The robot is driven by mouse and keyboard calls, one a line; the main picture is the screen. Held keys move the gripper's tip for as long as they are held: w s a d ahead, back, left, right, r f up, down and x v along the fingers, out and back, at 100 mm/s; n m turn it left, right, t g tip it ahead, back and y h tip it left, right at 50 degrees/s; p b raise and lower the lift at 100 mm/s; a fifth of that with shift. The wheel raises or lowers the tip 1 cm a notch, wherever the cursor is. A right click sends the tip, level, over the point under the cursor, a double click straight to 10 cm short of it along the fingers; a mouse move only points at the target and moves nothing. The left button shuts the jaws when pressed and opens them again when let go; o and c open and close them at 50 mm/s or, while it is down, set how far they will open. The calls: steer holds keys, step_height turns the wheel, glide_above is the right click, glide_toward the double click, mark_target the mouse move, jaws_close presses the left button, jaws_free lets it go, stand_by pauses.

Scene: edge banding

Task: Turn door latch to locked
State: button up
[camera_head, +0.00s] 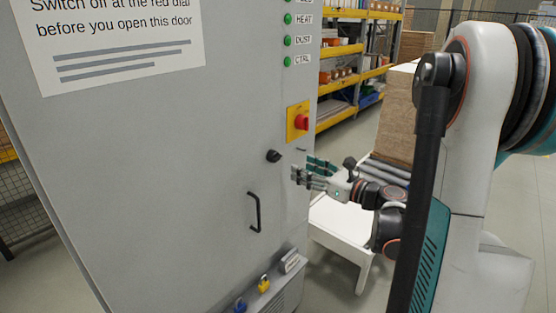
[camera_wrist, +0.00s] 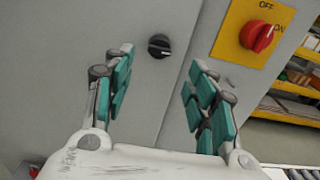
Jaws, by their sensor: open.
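The door latch is a small black knob (camera_head: 274,156) on the grey cabinet door (camera_head: 180,170), above and right of the black door handle (camera_head: 254,212). The fingers (camera_wrist: 160,92) also show in the wrist view, apart from the latch.
A red dial (camera_wrist: 258,37) on a yellow plate marked OFF and ON is close by, right of the latch; it also shows in the head view (camera_head: 300,122). A white table (camera_head: 340,225) stands behind my gripper.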

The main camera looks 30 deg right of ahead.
mark_target(279, 158)
steer(key=x, duration=1)
steer(key=shift+w, duration=0.15)
steer(key=c, duration=1.1)
